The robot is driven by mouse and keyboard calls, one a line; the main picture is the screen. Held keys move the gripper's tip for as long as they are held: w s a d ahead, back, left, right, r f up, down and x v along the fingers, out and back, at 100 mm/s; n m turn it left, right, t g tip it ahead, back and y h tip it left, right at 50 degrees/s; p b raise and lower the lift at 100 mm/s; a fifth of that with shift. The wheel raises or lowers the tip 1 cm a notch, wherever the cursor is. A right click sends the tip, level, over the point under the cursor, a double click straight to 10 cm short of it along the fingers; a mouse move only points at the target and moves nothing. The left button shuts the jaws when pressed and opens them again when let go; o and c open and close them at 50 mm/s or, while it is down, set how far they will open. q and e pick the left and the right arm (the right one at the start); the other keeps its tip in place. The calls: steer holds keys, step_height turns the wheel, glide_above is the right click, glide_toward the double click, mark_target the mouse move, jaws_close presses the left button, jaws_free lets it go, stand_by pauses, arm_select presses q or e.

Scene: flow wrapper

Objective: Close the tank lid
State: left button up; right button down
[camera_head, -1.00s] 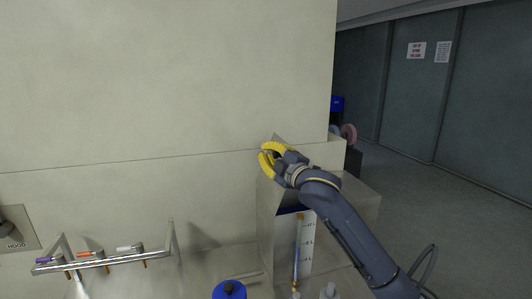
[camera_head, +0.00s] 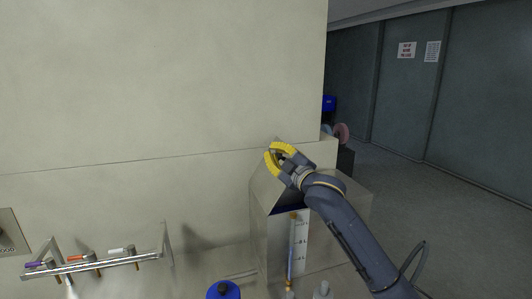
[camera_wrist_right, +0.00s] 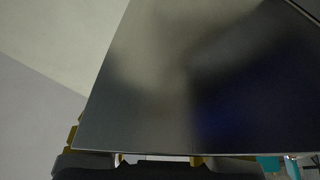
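The tank (camera_head: 259,235) is a metal box with a level gauge on its front, right of centre in the head view. Its lid (camera_head: 264,188) appears raised and tilted, partly hidden behind my right gripper. My right gripper (camera_head: 271,153), with yellow fingers, is at the lid's upper part. Its fingers look spread apart; contact with the lid cannot be told. In the right wrist view a large metal panel (camera_wrist_right: 150,90), likely the lid, fills most of the picture close to the camera. My left gripper is not in view.
A pale wall stands behind the tank. A rail with several coloured valves (camera_head: 95,265) is at the lower left. A blue-topped container (camera_head: 223,290) and a clear bottle (camera_head: 322,291) stand in front of the tank. Open floor lies to the right.

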steer(key=w+d+f+m+t+h, duration=0.1)
steer(key=w+d+f+m, duration=0.1)
steer(key=d+f+m, duration=0.3)
steer(key=shift+w+d+f+m+t, duration=0.2)
steer(key=shift+d+m+t, duration=0.3)
steer(key=shift+d, duration=1.15)
steer(key=shift+r, duration=0.15)
